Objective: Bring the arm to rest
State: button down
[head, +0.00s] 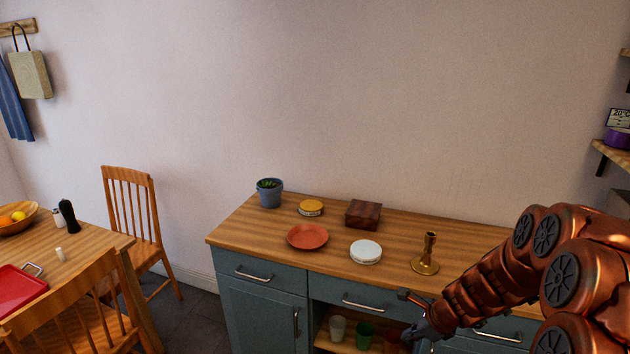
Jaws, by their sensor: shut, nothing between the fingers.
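My copper-coloured arm (500,280) reaches in from the right edge of the head view, bent, with its lower part sloping down to the left. My gripper (408,335) is at its end, low in front of the sideboard's drawer fronts and near the open shelf. It is small in the view and partly blends with the dark shelf behind it. It is shut and holds nothing. I cannot tell whether it touches the cabinet.
The sideboard (385,227) bears a potted plant (270,193), a yellow-lidded tin (310,208), wooden box (363,214), orange plate (307,236), white round container (366,251) and brass candlestick (427,258). Cups (364,333) stand on its open shelf. A dining table (92,247) and chairs (133,215) are left.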

jog(key=s+a+r+n+g, duration=0.3)
jog(key=s+a+r+n, duration=0.75)
jog(key=s+n, duration=0.3)
jog(key=s+d+r+n+g+h, duration=0.1)
jog(key=s+n, duration=0.4)
jog(key=s, duration=0.5)
jog(key=s+d+r+n+g+h, duration=0.1)
jog(key=s+d+r+n, duration=0.3)
jog(key=s, duration=0.6)
jog(key=shift+s+r+n+g+h, duration=0.4)
jog(key=shift+r+n+h, duration=0.1)
jog(key=shift+n+h, duration=0.25)
